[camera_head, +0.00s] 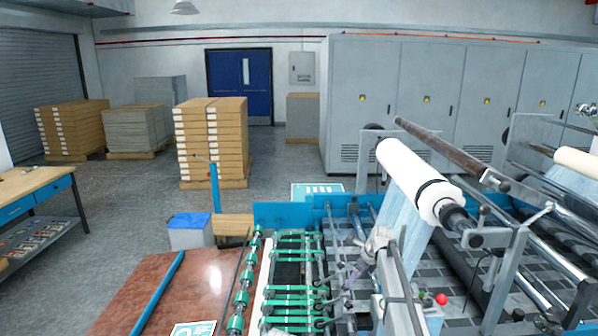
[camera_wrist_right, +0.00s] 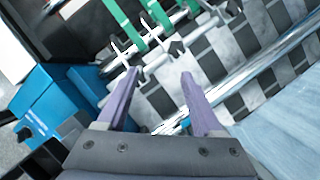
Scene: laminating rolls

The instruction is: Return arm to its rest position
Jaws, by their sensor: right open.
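My right gripper (camera_head: 350,277) shows in the head view below the white roll, small and partly hidden among the machine's bars. In the right wrist view the two purple fingers of my right gripper (camera_wrist_right: 162,72) are spread apart with nothing between them. The white laminating roll (camera_head: 412,178) sits on its shaft above and to the right of the gripper, apart from it. A pale blue film web (camera_head: 402,228) hangs down from the roll, and it also shows at the lower right of the wrist view (camera_wrist_right: 285,140). My left gripper is in neither view.
Green-banded rollers (camera_head: 290,290) lie left of the gripper, with metal bars around it. A red button (camera_head: 441,299) is at the lower right. A second roll (camera_head: 578,160) is at the right edge.

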